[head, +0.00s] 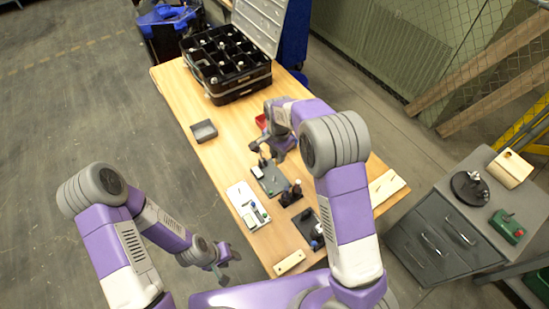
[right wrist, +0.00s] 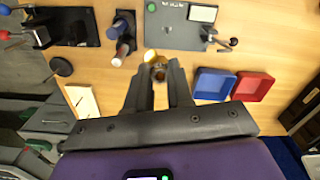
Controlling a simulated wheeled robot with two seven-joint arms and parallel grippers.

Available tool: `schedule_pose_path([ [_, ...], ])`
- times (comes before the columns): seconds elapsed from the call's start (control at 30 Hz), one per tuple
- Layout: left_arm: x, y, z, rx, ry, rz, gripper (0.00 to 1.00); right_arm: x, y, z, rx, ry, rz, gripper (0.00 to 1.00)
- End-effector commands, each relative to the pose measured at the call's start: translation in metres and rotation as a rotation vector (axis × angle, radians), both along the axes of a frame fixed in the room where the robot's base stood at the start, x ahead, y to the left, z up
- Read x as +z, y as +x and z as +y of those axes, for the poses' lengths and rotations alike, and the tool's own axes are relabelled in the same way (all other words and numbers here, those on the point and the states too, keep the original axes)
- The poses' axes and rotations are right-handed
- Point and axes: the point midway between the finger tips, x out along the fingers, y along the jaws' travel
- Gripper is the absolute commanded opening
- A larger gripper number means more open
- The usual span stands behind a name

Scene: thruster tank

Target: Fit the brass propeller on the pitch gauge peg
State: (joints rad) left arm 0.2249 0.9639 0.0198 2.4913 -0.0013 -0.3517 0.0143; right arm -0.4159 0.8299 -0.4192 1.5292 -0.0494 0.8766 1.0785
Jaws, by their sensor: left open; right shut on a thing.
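The brass propeller (right wrist: 151,56) shows as a small gold shape at the fingertips of my right gripper (right wrist: 159,73) in the right wrist view. My right gripper is shut on it, and the fingers hide part of it. A dark plate (right wrist: 171,36) with a green dot, a white panel and a lever lies just beyond, probably the pitch gauge; it also shows in the head view (head: 271,183). I cannot make out its peg. In the head view my right gripper (head: 267,155) is near the plate's far end. My left gripper (head: 226,268) is open and empty, off the table's left edge.
Blue (right wrist: 213,83) and red (right wrist: 252,86) trays sit close right of the fingers in the right wrist view. A black holder with bottles (head: 291,194) and a white tray (head: 238,193) flank the plate. A black case (head: 228,95) stands at the back.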

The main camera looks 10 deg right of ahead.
Motion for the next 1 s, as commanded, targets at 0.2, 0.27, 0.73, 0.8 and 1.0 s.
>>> schedule_pose_path([
  [0.2, -0.026, 0.000, 0.000, 0.000, 0.000, 0.000, 0.43, -0.049, 0.009, 0.009, -0.084, 0.004, 0.002, 0.00],
  [0.27, -0.029, 0.000, 0.000, 0.000, 0.000, 0.000, 0.43, -0.056, 0.009, 0.009, -0.086, 0.005, 0.002, 0.00],
  [0.73, -0.051, 0.000, 0.000, 0.000, 0.000, -0.001, 0.43, -0.087, 0.009, 0.009, -0.085, 0.005, 0.001, 0.00],
  [0.8, -0.056, 0.000, 0.000, 0.000, 0.000, -0.001, 0.43, -0.093, 0.009, 0.009, -0.085, 0.005, -0.001, 0.00],
  [1.0, -0.061, 0.000, 0.000, 0.000, 0.000, 0.000, 0.43, -0.101, 0.009, 0.009, -0.085, 0.005, -0.001, 0.00],
])
